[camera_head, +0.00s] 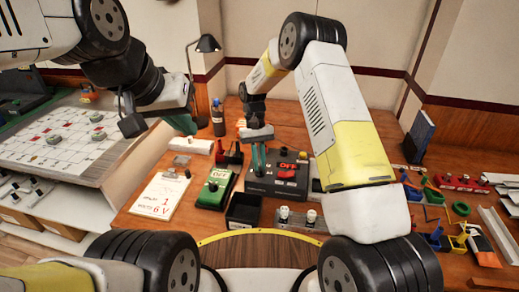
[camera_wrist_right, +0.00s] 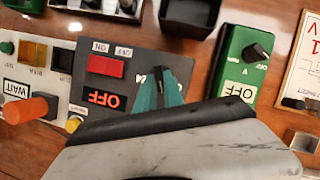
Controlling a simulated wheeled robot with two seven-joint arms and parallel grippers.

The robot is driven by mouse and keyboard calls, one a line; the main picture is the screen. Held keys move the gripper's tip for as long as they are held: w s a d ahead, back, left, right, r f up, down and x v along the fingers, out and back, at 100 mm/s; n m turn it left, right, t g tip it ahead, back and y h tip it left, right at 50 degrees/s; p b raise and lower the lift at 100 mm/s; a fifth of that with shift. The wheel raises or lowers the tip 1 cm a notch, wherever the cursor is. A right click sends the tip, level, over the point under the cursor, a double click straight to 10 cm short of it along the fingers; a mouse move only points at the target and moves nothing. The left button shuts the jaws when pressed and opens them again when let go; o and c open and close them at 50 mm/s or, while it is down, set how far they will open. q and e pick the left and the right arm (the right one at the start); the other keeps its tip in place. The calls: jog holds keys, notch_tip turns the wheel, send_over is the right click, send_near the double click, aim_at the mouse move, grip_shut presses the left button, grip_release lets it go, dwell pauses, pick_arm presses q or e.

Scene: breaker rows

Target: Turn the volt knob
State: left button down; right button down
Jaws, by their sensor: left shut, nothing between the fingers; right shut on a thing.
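My right gripper (camera_head: 258,160) reaches down onto a dark grey power box (camera_head: 290,175) with a red lit OFF display and a red switch. In the right wrist view its teal fingers (camera_wrist_right: 161,90) are shut at the panel (camera_wrist_right: 125,62), beside a partly covered label. They are shut on the volt knob, which the fingers hide. The display (camera_wrist_right: 104,98) reads OFF. My left gripper (camera_head: 183,122) is shut and empty, held up over the left of the table, away from the box.
A green meter (camera_head: 215,188) with a black knob (camera_wrist_right: 256,52) stands left of the power box. A black bin (camera_head: 243,211) is in front. A clipboard (camera_head: 158,194) lies at the left, a lamp (camera_head: 206,44) stands behind. Coloured trays and tools crowd the right side.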

dwell(0.3)
jog(key=c, duration=1.5)
grip_release()
jog(key=shift+o, duration=0.2)
jog(key=v, duration=0.7)
jog(key=shift+r, duration=0.4)
jog(key=shift+w, duration=0.15)
